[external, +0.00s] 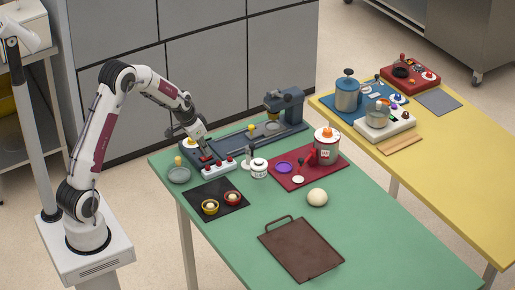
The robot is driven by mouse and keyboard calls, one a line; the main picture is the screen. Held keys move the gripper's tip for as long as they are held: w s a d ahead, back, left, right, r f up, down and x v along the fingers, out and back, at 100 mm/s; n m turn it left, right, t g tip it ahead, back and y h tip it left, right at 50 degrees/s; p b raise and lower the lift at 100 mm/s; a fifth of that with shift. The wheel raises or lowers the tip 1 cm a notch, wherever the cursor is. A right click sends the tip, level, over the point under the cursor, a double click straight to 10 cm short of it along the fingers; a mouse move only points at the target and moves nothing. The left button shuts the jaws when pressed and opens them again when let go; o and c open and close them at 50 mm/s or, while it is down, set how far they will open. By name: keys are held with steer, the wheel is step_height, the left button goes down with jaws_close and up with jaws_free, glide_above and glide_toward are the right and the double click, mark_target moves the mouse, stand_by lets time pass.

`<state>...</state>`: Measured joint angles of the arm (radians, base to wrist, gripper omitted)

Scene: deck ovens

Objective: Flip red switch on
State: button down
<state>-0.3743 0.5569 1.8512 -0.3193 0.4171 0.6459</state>
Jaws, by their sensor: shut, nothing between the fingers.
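In the external view, my gripper (206,157) points down at the far left part of the green table. It is shut and empty. It is over or at a dark device near a white strip (216,164) with several red knobs. A small red part (205,158) shows right at the fingertips and may be the red switch. It is too small to tell which way it is set, or whether the fingers touch it.
The green table (380,240) also holds a blue-grey machine (287,103), a red mat (318,178) with a metal pot (326,148), a black mat (234,193) with two small bowls, a dough ball (317,197) and a brown tray (301,249). A yellow table (455,165) stands at right.

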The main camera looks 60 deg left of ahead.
steer(key=shift+w+f, duration=0.25)
steer(key=shift+f, duration=0.1)
steer(key=shift+s, duration=0.8)
steer(key=shift+s+r, duration=0.1)
steer(key=shift+r, duration=0.05)
stand_by(0.4)
steer(key=v, duration=1.3)
steer(key=shift+r, duration=0.4)
steer(key=shift+s, duration=0.1)
